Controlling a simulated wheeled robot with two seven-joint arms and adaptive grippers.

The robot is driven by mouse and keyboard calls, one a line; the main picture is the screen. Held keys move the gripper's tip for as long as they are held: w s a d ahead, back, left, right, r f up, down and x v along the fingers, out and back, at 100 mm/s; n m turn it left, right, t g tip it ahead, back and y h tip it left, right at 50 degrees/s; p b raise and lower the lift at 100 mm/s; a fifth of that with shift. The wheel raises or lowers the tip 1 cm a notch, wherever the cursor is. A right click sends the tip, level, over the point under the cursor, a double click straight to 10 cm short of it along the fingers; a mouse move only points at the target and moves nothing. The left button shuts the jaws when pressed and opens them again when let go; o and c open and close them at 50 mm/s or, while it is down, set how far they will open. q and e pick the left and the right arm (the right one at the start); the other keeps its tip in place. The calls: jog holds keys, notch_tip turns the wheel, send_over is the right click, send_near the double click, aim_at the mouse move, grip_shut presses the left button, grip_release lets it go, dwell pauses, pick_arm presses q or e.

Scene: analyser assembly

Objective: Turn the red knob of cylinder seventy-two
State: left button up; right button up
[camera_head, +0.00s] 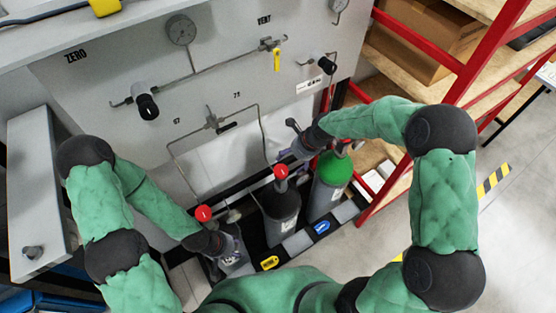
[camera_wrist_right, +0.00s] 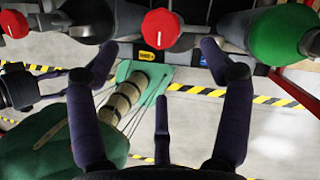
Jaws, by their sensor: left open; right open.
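The middle cylinder (camera_head: 282,215) is dark grey with a red knob (camera_head: 281,172) on top. A panel label above it reads like 72 or 73, too small to be sure. My right gripper (camera_head: 290,153) is just behind this knob in the head view. In the right wrist view the right gripper (camera_wrist_right: 158,52) is open, and the red knob (camera_wrist_right: 160,28) shows ahead between its fingertips, apparently untouched. A second red knob (camera_head: 204,214) tops the left cylinder. My left gripper (camera_head: 230,246) is open beside that cylinder, below its knob; its fingertips are partly hidden.
A green-topped cylinder (camera_head: 334,170) stands right of the middle one. The grey panel (camera_head: 110,70) with gauges, valves and pipes rises behind. A red-framed shelf (camera_head: 470,70) with boxes is at the right. Open floor (camera_head: 510,230) lies at the lower right.

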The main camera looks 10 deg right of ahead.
aim_at(281, 170)
jog(key=x, duration=1)
jog(key=shift+f, duration=0.15)
jog(key=c, duration=1)
